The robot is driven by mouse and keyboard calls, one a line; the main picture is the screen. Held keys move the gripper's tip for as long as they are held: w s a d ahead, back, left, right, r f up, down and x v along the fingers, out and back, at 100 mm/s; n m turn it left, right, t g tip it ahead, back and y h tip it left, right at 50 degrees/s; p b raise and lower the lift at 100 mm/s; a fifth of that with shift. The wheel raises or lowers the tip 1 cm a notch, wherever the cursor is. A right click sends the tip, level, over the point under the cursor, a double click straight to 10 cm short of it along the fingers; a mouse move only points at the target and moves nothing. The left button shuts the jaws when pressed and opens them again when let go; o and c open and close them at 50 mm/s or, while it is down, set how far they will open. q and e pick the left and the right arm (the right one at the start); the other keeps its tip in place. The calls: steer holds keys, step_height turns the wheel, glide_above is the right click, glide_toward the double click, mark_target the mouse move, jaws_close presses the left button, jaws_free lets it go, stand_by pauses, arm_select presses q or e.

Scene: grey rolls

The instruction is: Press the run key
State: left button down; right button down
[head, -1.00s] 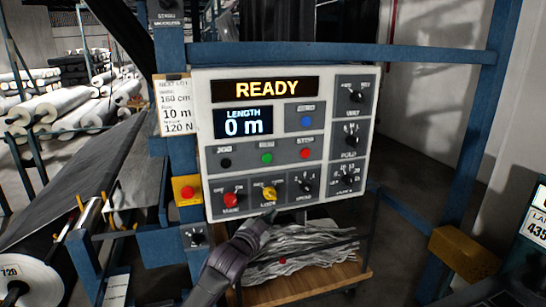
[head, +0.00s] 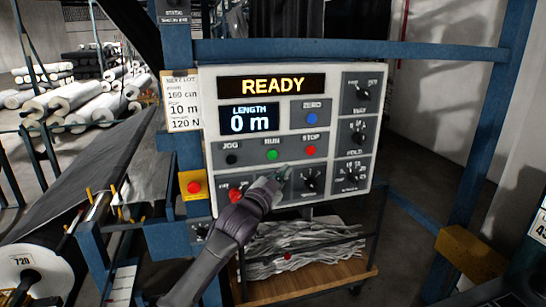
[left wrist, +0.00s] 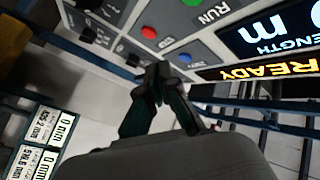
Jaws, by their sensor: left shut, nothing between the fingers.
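The run key is a green button (head: 272,155) under the label RUN on the light control panel (head: 210,110). The panel's display (head: 271,86) reads READY and its length display (head: 251,119) reads 0 m. My left gripper (head: 284,172) is shut and empty, in front of the panel just below and right of the green button. In the left wrist view the gripper (left wrist: 158,72) points at the panel, with the green button (left wrist: 192,2) at the top edge and the red stop button (left wrist: 149,32) nearer the fingertips. Contact with the panel cannot be told. My right gripper is out of view.
A black jog button (head: 232,159), a red stop button (head: 311,150) and a blue zero button (head: 312,118) surround the run key. Dark knobs (head: 358,138) line the panel's right side. A red button on a yellow box (head: 194,187) sits left of the panel.

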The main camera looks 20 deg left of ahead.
mark_target(272, 155)
arm_select(q)
steer(key=shift+w+a+b, duration=0.25)
steer(key=shift+w+a, duration=0.5)
steer(key=shift+w, duration=0.35)
steer(key=shift+w+a+b, duration=0.3)
steer(key=shift+w+a, duration=0.5)
steer(key=shift+w, duration=0.3)
steer(key=shift+w+a+b, duration=0.25)
steer(key=shift+w+a, duration=0.5)
steer(key=shift+w, duration=0.35)
steer(key=shift+w+a, duration=0.25)
steer(key=shift+w, duration=0.1)
steer(key=shift+w+a, duration=0.25)
steer(key=shift+w, duration=0.1)
steer(key=shift+s+d+p, duration=0.3)
steer(key=shift+s+d, duration=0.15)
steer(key=shift+s, duration=0.25)
